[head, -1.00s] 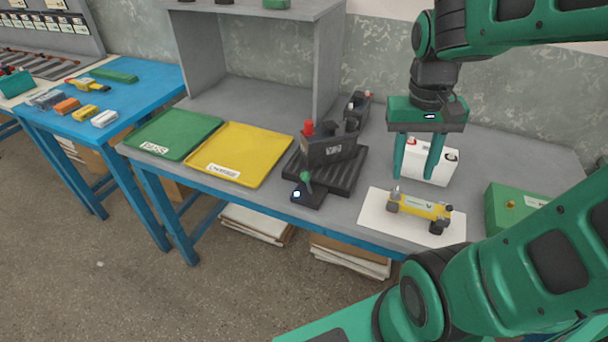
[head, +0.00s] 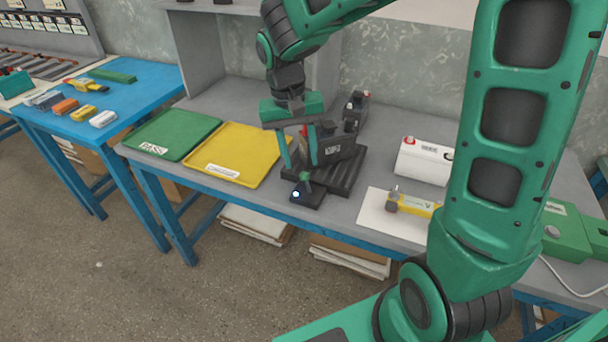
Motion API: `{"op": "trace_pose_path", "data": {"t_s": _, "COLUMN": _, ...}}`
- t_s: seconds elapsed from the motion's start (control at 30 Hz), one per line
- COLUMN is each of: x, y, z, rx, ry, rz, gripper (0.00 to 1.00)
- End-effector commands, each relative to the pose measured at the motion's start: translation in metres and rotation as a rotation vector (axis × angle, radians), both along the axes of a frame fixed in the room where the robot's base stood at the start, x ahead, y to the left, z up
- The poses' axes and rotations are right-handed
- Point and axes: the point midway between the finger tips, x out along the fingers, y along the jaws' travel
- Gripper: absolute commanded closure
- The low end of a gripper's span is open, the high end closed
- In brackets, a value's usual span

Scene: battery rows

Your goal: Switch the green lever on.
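The green lever (head: 304,177) has a green knob and stands on a small black base (head: 309,197) at the front edge of the grey bench. A small white light shows on the left of that base. My gripper (head: 301,166) points down just above and behind the knob in the picture. Its two green fingers are apart with nothing held between them. I cannot tell how far the knob is from the fingertips. The lever's stem and its tilt are too small to make out.
A dark device (head: 338,151) on a ribbed black stand is right beside the lever, partly behind my gripper. A yellow tray (head: 228,150) and a green tray (head: 172,133) lie to the left. A white battery-like block (head: 424,161) and a yellow piece (head: 410,204) on a white sheet are to the right.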

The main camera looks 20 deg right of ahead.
Motion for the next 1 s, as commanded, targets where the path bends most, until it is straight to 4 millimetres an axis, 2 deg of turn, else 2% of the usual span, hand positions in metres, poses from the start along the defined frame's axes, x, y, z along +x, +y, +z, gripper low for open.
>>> {"op": "trace_pose_path", "data": {"t_s": 0.2, "x": -0.002, "y": -0.006, "z": -0.039, "rx": 0.0, "ry": 0.004, "rz": -0.002, "gripper": 0.6}}
{"op": "trace_pose_path", "data": {"t_s": 0.4, "x": -0.003, "y": -0.008, "z": -0.062, "rx": 0.001, "ry": 0.002, "rz": 0.0, "gripper": 0.6}}
{"op": "trace_pose_path", "data": {"t_s": 0.57, "x": -0.003, "y": -0.01, "z": -0.069, "rx": -0.001, "ry": 0.0, "rz": 0.0, "gripper": 0.6}}
{"op": "trace_pose_path", "data": {"t_s": 0.83, "x": -0.003, "y": -0.01, "z": -0.07, "rx": 0.0, "ry": -0.001, "rz": 0.0, "gripper": 0.6}}
{"op": "trace_pose_path", "data": {"t_s": 1.0, "x": -0.003, "y": -0.01, "z": -0.07, "rx": 0.0, "ry": -0.001, "rz": 0.0, "gripper": 1.0}}
